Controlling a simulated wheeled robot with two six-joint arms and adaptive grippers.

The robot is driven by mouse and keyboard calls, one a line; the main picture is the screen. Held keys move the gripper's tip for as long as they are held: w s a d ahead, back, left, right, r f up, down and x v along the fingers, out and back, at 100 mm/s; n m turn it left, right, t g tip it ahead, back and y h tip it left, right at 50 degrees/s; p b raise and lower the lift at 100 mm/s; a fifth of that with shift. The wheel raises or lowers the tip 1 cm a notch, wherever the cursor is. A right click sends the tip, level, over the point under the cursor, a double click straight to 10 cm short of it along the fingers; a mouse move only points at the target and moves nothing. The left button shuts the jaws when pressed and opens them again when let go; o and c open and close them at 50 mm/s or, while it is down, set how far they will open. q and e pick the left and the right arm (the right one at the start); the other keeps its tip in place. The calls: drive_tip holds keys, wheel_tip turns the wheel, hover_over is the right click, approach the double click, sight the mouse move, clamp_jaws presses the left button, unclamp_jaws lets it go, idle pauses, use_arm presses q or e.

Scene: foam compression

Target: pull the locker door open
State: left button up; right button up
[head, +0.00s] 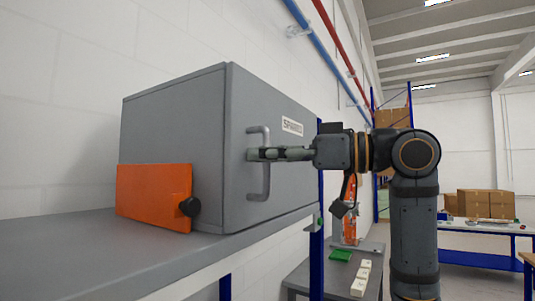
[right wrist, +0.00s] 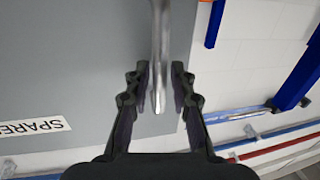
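The grey locker (head: 172,125) stands on a shelf, and its door (head: 285,190) looks flush with the body. The door bears a SPARES label (head: 292,127), also seen in the right wrist view (right wrist: 40,126), and an upright bar handle (head: 265,188). My right gripper (head: 256,154) reaches the handle from the right. In the right wrist view its fingers (right wrist: 160,75) stand on either side of the handle (right wrist: 160,40), with a narrow gap on each side, so it is open around the bar. My left gripper is not in view.
An orange block (head: 150,195) with a black knob (head: 190,206) sits on the grey shelf (head: 100,250) against the locker's left side. A lower table (head: 315,277) with a green item and pale blocks stands beyond. Free space lies in front of the door.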

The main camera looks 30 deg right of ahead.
clamp_jaws()
idle(0.4)
